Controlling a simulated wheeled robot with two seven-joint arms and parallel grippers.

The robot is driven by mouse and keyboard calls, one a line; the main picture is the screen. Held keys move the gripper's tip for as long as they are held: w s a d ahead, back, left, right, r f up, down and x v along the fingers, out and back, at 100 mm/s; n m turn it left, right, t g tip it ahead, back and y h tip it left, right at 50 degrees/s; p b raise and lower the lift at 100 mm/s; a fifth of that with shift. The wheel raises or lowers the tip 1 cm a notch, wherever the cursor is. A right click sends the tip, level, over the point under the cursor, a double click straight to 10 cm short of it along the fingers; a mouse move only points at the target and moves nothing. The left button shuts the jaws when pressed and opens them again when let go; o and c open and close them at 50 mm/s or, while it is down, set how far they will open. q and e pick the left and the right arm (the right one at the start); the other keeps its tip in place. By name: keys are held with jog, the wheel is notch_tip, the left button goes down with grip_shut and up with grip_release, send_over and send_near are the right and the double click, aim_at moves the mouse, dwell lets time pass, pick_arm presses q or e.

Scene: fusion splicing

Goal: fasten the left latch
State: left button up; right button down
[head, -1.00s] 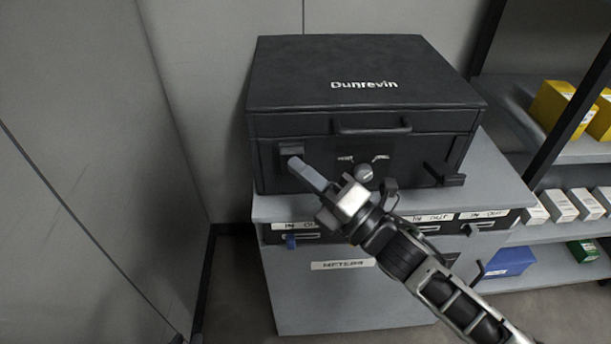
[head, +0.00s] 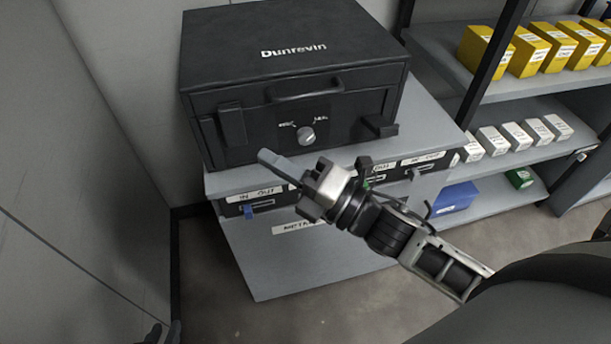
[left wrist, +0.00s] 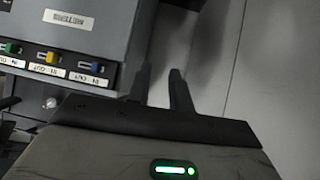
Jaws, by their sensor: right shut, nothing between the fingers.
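The black case (head: 290,60) marked "Dunrevin" stands with its lid down on the grey cabinet. Its left latch (head: 232,125) is a dark upright plate against the front, near the left corner; I cannot tell whether it is fully seated. The right latch (head: 378,127) sticks out from the front. My right gripper (head: 268,157) is shut and empty, in front of the case, below and right of the left latch, apart from it. My left gripper (head: 163,333) barely shows at the bottom left; in the left wrist view its fingers (left wrist: 160,85) are apart with nothing between.
The case has a handle (head: 305,91) and a knob (head: 306,136). The grey cabinet (head: 300,258) has labelled drawers with coloured tabs, such as a blue one (left wrist: 97,67). Shelves with yellow boxes (head: 487,50) stand at right. A wall closes off the left.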

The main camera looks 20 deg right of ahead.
jog(key=v, duration=0.2)
jog(key=r+v, duration=0.1)
jog(key=v, duration=0.1)
jog(key=shift+s+d, duration=0.25)
jog(key=shift+s, duration=0.2)
jog(key=s+f+m+g+h, duration=0.2)
jog(key=f+m+g+h, duration=0.1)
jog(key=f+m, duration=0.7)
jog(key=s+f+m+g+h, duration=0.3)
jog(key=f+m+h, duration=0.3)
jog(key=f+m, duration=0.5)
jog(key=m, duration=0.4)
jog(key=shift+s+a+m, duration=0.2)
jog(key=shift+a+m, duration=0.1)
jog(key=shift+f, duration=0.15)
